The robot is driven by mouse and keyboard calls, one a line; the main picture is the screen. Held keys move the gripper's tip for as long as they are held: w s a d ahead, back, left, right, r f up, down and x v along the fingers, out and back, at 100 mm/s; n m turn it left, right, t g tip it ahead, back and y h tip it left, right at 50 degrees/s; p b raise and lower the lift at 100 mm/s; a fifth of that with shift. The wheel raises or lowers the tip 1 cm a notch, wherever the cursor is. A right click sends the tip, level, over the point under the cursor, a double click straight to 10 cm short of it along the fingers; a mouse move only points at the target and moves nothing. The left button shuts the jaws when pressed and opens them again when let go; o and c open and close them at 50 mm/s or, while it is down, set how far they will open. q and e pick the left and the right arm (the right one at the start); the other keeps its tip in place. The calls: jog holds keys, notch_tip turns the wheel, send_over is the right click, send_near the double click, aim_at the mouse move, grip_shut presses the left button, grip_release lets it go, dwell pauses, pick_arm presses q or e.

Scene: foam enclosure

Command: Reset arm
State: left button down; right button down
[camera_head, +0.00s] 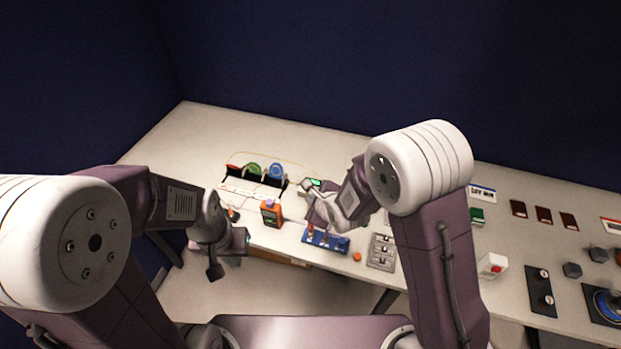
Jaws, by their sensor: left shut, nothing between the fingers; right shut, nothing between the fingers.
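My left arm comes in from the left, and its gripper (215,268) hangs just off the table's front edge, pointing down, shut and empty. My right arm reaches over the table, and its gripper (318,222) is shut and empty above the blue panel (326,240). The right forearm hides part of the table behind it. An orange and dark handheld device (271,213) stands between the two grippers.
The white table (190,135) has dark blue walls behind it. A rack with round green and blue items (275,171) stands behind the orange device. A grey switch panel (382,252), a red-button box (491,265) and dark tiles (543,215) lie to the right. The table's back left is clear.

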jog(key=s+d+n+h+b, duration=0.1)
jog(key=d+n+h+b, duration=0.15)
jog(key=d+b, duration=0.85)
jog(key=s+d+f+n+g+p, duration=0.1)
jog(key=s+d+f+n+g, duration=0.2)
jog(key=s+n, duration=0.6)
jog(key=s+d+f+n+g+h+p, duration=0.1)
jog(key=s+d+f+n+g, duration=0.2)
jog(key=s+n, duration=0.6)
jog(key=shift+d+f+n+g, duration=0.15)
jog(key=shift+d+n+g, duration=0.1)
jog(key=shift+n+g, duration=0.45)
